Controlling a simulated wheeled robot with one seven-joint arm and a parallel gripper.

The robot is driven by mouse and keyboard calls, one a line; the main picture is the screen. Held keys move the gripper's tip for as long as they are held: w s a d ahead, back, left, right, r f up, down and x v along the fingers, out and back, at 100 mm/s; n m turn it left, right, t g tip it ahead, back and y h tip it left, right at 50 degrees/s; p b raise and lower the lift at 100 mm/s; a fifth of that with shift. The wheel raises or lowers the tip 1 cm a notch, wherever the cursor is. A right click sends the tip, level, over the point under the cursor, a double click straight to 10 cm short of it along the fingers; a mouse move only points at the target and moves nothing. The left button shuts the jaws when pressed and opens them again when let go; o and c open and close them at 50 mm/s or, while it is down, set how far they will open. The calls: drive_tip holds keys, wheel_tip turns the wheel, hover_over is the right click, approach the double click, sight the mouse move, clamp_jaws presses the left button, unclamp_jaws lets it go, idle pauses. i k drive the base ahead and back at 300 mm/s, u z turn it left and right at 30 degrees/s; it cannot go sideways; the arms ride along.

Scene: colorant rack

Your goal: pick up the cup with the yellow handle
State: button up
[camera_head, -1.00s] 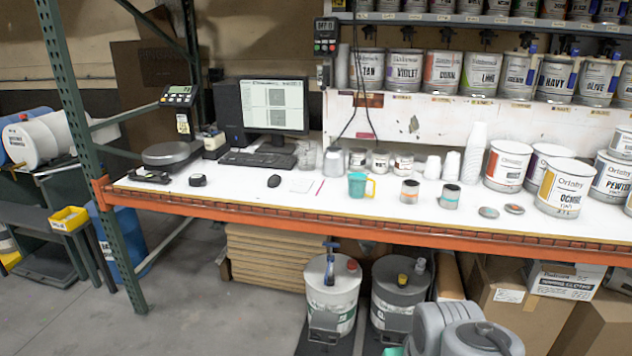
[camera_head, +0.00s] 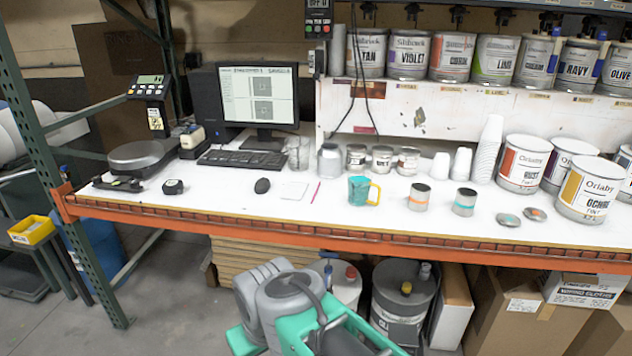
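The teal cup with the yellow handle (camera_head: 359,191) stands upright on the white workbench (camera_head: 225,202), near its front edge and right of the red pencil-like stick. Its handle points right. My arm (camera_head: 290,305) shows at the bottom of the head view, grey and green, below and in front of the bench edge. My gripper is not visible in this view. Nothing touches the cup.
Two small cans (camera_head: 420,197) stand right of the cup, with flat lids (camera_head: 508,220) beyond them. Small jars (camera_head: 382,159) and white cups (camera_head: 441,165) stand behind. A mouse (camera_head: 262,186) lies left. The orange front beam (camera_head: 330,238) edges the bench.

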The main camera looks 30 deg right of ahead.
sight(359, 183)
drive_tip(key=z, duration=0.1)
drive_tip(key=i, duration=1.1)
drive_tip(key=z, duration=0.3)
